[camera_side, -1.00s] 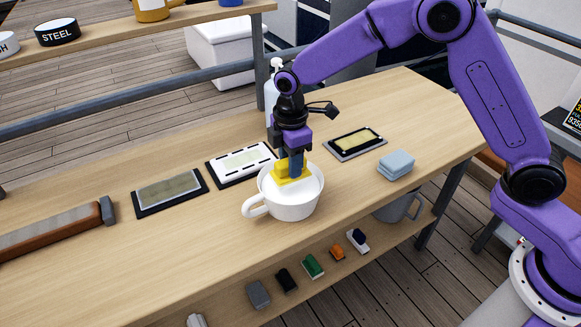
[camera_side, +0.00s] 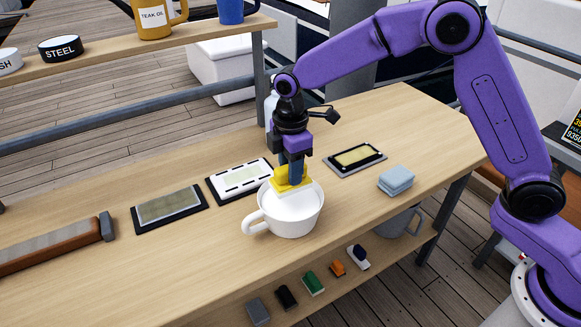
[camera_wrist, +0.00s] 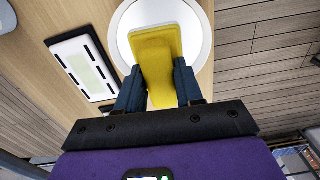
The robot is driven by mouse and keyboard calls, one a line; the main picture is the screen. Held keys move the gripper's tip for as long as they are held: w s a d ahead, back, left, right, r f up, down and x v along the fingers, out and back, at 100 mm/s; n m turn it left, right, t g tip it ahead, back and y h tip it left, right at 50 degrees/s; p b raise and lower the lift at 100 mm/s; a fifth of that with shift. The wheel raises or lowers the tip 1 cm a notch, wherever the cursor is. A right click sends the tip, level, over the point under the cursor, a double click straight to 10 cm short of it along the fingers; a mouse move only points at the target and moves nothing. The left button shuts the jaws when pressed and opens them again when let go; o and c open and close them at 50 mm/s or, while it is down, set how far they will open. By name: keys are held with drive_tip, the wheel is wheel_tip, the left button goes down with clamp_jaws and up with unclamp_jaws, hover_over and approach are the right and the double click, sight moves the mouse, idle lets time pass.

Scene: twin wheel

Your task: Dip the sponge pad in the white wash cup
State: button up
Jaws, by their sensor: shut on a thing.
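The yellow sponge pad (camera_side: 291,179) is held by its raised grip at the mouth of the white wash cup (camera_side: 290,222). My gripper (camera_side: 291,168) is shut on the pad and points down over the cup. In the wrist view, the pad (camera_wrist: 156,48) lies inside the round outline of the cup (camera_wrist: 204,30), with my gripper's fingers (camera_wrist: 159,88) on both sides of its grip. The cup stands upright on the bench, handle to the left. I cannot tell whether the pad's underside touches the liquid.
A black-framed white plate (camera_side: 240,178) lies close behind the cup, with a grey plate (camera_side: 168,200) farther left. A framed yellowish plate (camera_side: 355,158) and a blue-grey block (camera_side: 396,180) lie to the right. The bench front (camera_side: 180,275) is clear.

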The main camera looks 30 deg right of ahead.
drive_tip(key=shift+r, duration=2.45)
